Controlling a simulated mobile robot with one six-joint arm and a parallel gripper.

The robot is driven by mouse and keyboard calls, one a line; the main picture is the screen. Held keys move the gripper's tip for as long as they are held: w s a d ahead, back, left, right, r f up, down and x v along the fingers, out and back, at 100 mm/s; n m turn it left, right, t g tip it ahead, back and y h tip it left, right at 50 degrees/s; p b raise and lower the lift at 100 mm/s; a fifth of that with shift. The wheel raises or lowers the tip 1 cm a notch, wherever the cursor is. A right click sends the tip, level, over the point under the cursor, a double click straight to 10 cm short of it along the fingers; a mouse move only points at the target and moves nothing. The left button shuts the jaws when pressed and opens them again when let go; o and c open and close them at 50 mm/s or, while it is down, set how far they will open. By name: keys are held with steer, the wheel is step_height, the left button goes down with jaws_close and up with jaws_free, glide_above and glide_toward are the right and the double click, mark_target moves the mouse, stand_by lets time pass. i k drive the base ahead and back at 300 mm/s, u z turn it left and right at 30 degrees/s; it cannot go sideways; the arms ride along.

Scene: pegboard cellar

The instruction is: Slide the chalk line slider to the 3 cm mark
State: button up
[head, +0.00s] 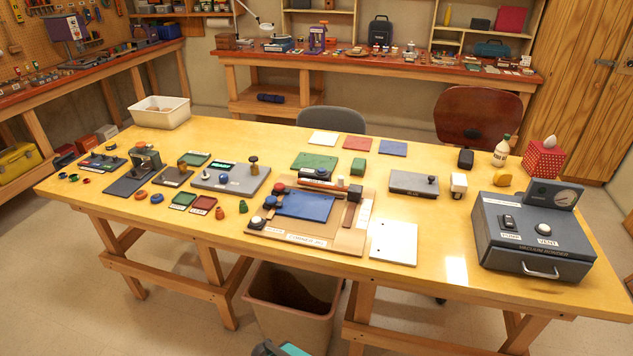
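A tan board (335,237) lies near the front middle of the table, with a blue sheet (305,206) on it. A dark brown block with a lighter top (352,207) stands at the sheet's right, beside a white strip (365,212) that may be a scale. This block may be the chalk line slider, but I cannot tell for sure. Marks and label text are too small to read, so its setting cannot be told. My gripper is not clearly in view. Only a dark and teal piece, perhaps mine, shows at the bottom edge.
Red and blue knobs (264,212) sit on the board's left side, and a dark cylinder (316,174) lies at its back. A white sheet (394,243) lies right of it. A grey vacuum bonder (532,240) stands farther right. A bin (291,300) stands below the table.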

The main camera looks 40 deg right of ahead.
mark_target(354, 192)
steer(key=u, duration=0.65)
steer(key=k, duration=1.2)
steer(key=z, duration=0.6)
steer(key=i, duration=1)
steer(key=u, duration=0.15)
